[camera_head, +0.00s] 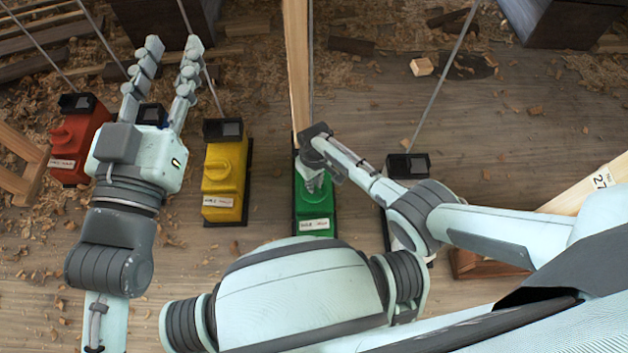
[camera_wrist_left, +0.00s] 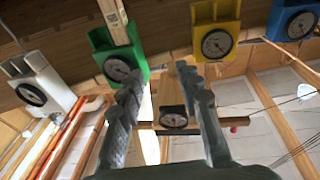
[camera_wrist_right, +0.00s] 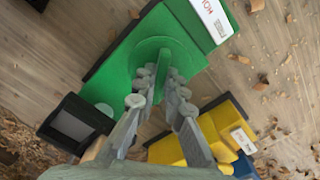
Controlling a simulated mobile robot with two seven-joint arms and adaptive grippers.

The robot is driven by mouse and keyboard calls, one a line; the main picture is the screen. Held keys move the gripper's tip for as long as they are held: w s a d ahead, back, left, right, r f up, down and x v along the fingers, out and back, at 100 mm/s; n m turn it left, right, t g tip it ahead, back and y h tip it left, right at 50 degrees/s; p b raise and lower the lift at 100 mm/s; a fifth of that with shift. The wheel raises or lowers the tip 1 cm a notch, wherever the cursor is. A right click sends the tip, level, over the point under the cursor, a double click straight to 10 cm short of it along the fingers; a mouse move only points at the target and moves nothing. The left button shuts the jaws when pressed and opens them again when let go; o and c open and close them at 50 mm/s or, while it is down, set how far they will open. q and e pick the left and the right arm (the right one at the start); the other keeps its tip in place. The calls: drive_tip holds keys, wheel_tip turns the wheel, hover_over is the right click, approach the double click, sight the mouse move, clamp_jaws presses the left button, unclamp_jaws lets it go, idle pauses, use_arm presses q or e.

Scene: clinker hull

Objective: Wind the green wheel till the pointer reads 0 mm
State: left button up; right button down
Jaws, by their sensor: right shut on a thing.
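The green unit (camera_head: 314,212) stands on the plank floor in the head view, with a white label at its near end. Its round green wheel (camera_wrist_right: 172,52) shows in the right wrist view. My right gripper (camera_head: 313,182) is over it; in the right wrist view its fingers (camera_wrist_right: 158,78) are shut on the wheel, and the exact grip is partly hidden. The left wrist view shows the green unit's dial (camera_wrist_left: 118,69), whose pointer is too small to read. My left gripper (camera_head: 166,75) is open and empty, its fingers (camera_wrist_left: 160,85) apart.
A red unit (camera_head: 75,140) and a yellow unit (camera_head: 225,178) stand left of the green one. A blue unit (camera_head: 152,114) is mostly behind my left gripper. A white unit (camera_wrist_left: 40,90) also has a dial. Thin rods rise nearby; wood shavings litter the floor.

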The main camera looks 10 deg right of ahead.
use_arm(q)
drive_tip(key=shift+w+a+f+g+y+p, duration=0.1)
drive_tip(key=shift+a+f+g+y, duration=0.2)
drive_tip(key=shift+f, duration=0.4)
drive_tip(key=shift+w+a+f+g+y+p, duration=0.15)
drive_tip(key=shift+a+f+g, duration=0.1)
drive_tip(key=shift+f+g, duration=0.3)
drive_tip(key=shift+w+a+f+g+y+p, duration=0.1)
drive_tip(key=shift+a+f+g+y, duration=0.15)
drive_tip(key=shift+f, duration=0.55)
use_arm(e)
drive_tip(key=shift+m, duration=1.4)
drive_tip(key=c, duration=1.6)
unclamp_jaws()
drive_tip(key=shift+r, duration=0.1)
wheel_tip(320, 180, up, 12)
drive_tip(key=shift+o, duration=0.5)
